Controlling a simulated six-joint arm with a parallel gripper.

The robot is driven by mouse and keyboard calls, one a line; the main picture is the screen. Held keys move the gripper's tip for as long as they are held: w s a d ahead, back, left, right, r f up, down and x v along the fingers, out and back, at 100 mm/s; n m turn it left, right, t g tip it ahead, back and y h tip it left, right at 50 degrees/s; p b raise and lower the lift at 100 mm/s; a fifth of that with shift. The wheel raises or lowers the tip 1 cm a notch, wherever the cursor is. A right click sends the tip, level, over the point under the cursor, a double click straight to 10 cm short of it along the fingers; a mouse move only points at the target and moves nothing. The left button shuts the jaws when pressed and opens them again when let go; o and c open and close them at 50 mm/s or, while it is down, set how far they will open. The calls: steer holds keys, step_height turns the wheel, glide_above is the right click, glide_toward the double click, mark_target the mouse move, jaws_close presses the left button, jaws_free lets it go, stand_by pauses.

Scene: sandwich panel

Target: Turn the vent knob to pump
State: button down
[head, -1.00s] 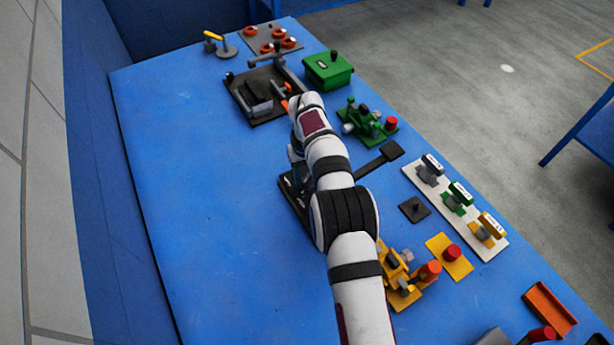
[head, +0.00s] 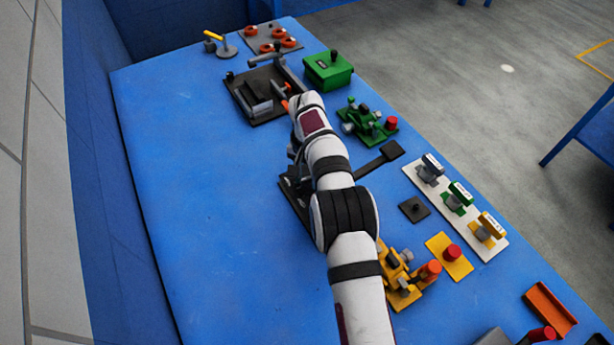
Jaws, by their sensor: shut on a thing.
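My gripper (head: 296,174) is mostly hidden behind my own white arm near the middle of the table. It points down over a black base plate (head: 291,200) and is shut on a part there, which I take to be the vent knob. The knob itself, its pointer and any "pump" mark are hidden by the gripper and arm, so its angle cannot be read. A dark bar with a flat square end (head: 392,150) sticks out on the right side of my arm.
On the blue table (head: 190,200), a white panel (head: 493,248) with three labelled parts lies right. A green valve block (head: 367,124), green box (head: 328,70) and black clamp fixture (head: 244,115) stand beyond. A yellow valve block (head: 400,285) is close to my arm. The left is clear.

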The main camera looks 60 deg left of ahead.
steer(key=m, duration=0.3)
steer(key=shift+m, duration=2.1)
steer(key=shift+w+r, duration=0.1)
steer(key=shift+c, duration=2.3)
jaws_free()
step_height(320, 180, up, 16)
